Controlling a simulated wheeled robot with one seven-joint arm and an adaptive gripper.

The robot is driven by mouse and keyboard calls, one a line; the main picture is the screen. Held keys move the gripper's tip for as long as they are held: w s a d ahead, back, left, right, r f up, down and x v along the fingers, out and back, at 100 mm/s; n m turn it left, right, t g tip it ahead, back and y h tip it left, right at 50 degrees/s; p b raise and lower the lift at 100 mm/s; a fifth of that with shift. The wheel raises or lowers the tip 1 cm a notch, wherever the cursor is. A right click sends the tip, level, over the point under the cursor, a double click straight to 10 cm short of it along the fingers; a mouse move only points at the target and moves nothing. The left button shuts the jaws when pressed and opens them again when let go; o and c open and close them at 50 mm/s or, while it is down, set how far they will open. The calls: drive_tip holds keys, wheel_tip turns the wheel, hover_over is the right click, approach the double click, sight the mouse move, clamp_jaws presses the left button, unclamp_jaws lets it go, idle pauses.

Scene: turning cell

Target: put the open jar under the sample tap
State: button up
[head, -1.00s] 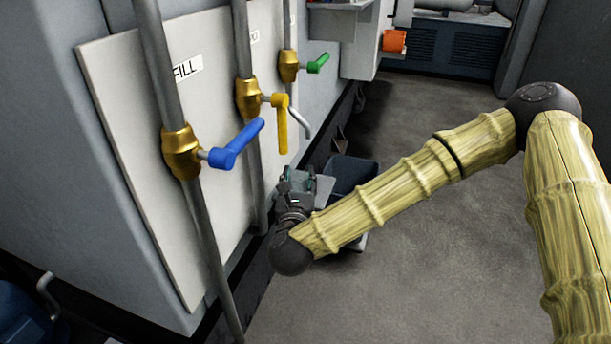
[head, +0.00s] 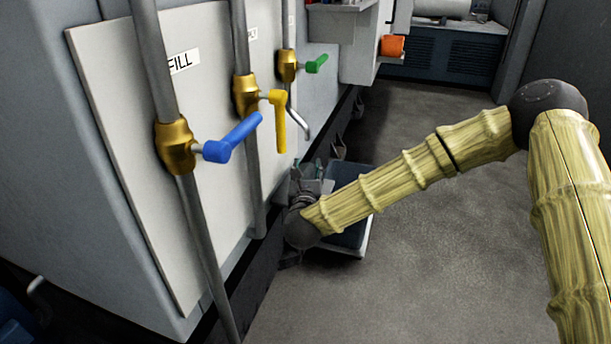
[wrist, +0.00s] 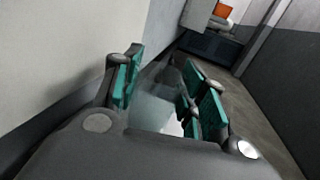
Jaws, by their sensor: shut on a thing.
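My gripper (wrist: 165,95) has green pads and is shut on a clear jar (wrist: 158,88), which stands between the pads in the wrist view. The jar's rim and contents are too faint to make out. In the head view my gripper (head: 308,178) is small, low beside the panel, and mostly behind my wrist; the jar cannot be told apart there. A bent grey spout (head: 300,124), seemingly the sample tap, hangs below the green-handled valve (head: 288,66). In the picture my gripper is below this spout, apart from it.
Valves with a blue handle (head: 232,138) and a yellow handle (head: 278,120) stick out from the white panel (head: 120,130). A low tray with a dark blue inside (head: 348,236) lies on the floor under my wrist. The grey floor (head: 440,240) to the right is open.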

drive_tip(key=shift+f, duration=0.3)
drive_tip(key=shift+f, duration=0.1)
drive_tip(key=o, duration=1)
drive_tip(key=shift+s+r, duration=0.15)
drive_tip(key=shift+r, duration=0.05)
drive_tip(key=s, duration=0.4)
drive_tip(key=s+p, duration=0.1)
drive_tip(key=s, duration=0.2)
drive_tip(key=s+p, duration=0.1)
drive_tip(key=s, duration=0.3)
drive_tip(key=shift+s+a, duration=0.3)
drive_tip(key=shift+s, duration=0.05)
